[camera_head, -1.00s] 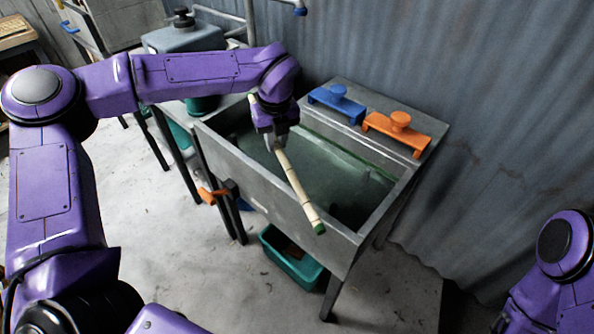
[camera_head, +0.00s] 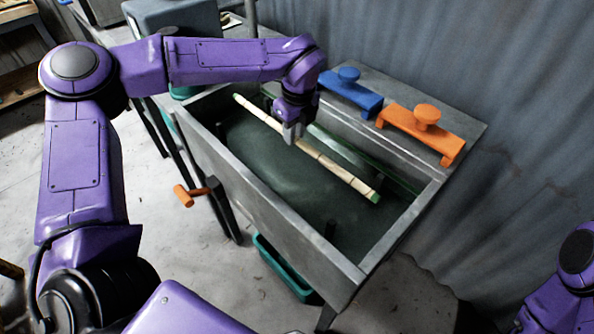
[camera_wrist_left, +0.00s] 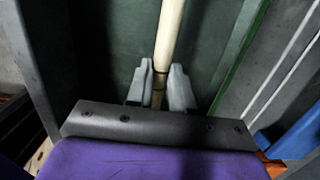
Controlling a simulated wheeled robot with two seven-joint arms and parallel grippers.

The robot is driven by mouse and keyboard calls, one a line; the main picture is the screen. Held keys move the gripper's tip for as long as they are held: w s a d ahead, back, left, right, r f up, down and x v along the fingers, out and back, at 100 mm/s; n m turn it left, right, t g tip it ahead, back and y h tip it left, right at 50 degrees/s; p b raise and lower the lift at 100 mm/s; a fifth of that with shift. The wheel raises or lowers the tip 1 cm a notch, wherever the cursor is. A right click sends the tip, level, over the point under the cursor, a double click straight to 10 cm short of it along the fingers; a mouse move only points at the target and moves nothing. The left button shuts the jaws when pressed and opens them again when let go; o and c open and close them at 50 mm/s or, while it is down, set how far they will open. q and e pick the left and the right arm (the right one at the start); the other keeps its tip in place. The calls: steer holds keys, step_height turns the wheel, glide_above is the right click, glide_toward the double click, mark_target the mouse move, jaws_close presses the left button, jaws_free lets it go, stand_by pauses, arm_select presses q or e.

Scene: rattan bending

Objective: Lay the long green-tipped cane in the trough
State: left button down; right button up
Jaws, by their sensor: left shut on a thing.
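The long pale cane (camera_head: 337,173) has a green tip at its near right end. My left gripper (camera_head: 293,134) is shut on it around its middle. The cane is over the open grey trough (camera_head: 262,225) and runs lengthwise along it, inside its outline. I cannot tell its exact height above the dark green bottom. In the left wrist view the cane (camera_wrist_left: 168,40) passes between the two fingers of the left gripper (camera_wrist_left: 160,88). At the right edge only part of my right arm shows, and its gripper is out of view.
A blue handled block (camera_head: 350,90) and an orange one (camera_head: 422,130) sit on the trough's back ledge. An orange-handled lever (camera_head: 190,195) sticks out at the front left. A teal bin (camera_head: 283,268) stands on the floor below. A corrugated wall (camera_head: 500,80) rises behind.

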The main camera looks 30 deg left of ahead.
mark_target(297, 139)
arm_select(q)
steer(key=f, duration=0.4)
steer(key=f+p, duration=0.1)
steer(key=f, duration=0.3)
steer(key=shift+s+a+f, duration=0.1)
steer(key=shift+s+f, duration=0.1)
steer(key=shift+f, duration=0.4)
steer(key=shift+f+b, duration=0.5)
steer(key=shift+f, duration=0.15)
steer(key=c, duration=1)
jaws_free()
steer(key=shift+r, duration=0.1)
steer(key=shift+r+p, duration=0.25)
steer(key=shift+p, duration=0.05)
steer(key=shift+r+p, duration=0.7)
steer(key=shift+r, duration=0.1)
steer(key=r, duration=0.3)
steer(key=d+r+b, duration=0.1)
steer(key=r, duration=0.7)
steer(key=shift+s+d+b, duration=0.2)
steer(key=shift+s+b, duration=0.05)
steer(key=shift+b, duration=0.15)
